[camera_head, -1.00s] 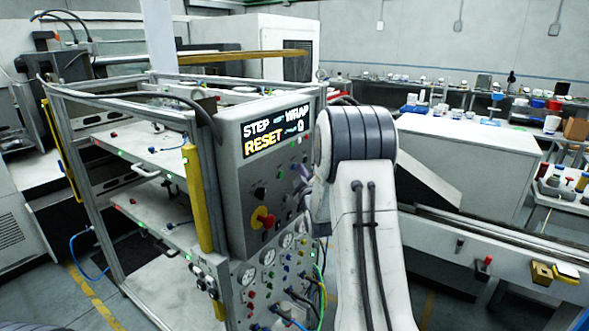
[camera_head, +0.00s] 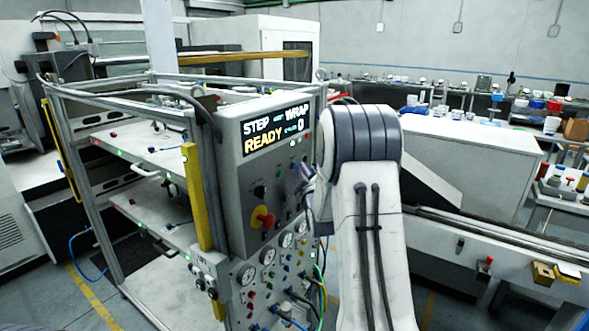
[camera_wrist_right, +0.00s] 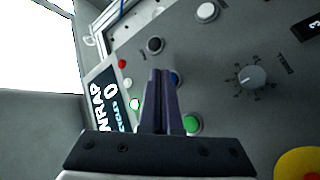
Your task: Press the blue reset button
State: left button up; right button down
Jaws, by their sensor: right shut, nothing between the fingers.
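The grey control panel (camera_head: 236,195) stands at the middle of the head view. Its display (camera_head: 276,131) reads STEP, WRAP, READY and 0. My right gripper (camera_wrist_right: 162,88) is shut and empty, its dark fingers together in front of the panel. In the head view the right gripper (camera_head: 308,174) is small and partly hidden behind my own arm, at the panel's right side. My left gripper is not in view.
Around the fingers in the right wrist view are a green button (camera_wrist_right: 193,123), a black button (camera_wrist_right: 155,45), a white button (camera_wrist_right: 207,11) and a rotary knob (camera_wrist_right: 250,78). A red-and-yellow emergency stop (camera_head: 263,218) sits lower on the panel. Cables hang below it.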

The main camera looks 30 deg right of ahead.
jog(key=shift+s+d, duration=0.1)
jog(key=shift+s, duration=0.15)
jog(key=s, duration=0.1)
jog(key=s+d+b, duration=0.1)
jog(key=s, duration=0.1)
jog(key=s+d+b, duration=0.1)
jog(key=shift+s, duration=0.35)
dwell(0.9)
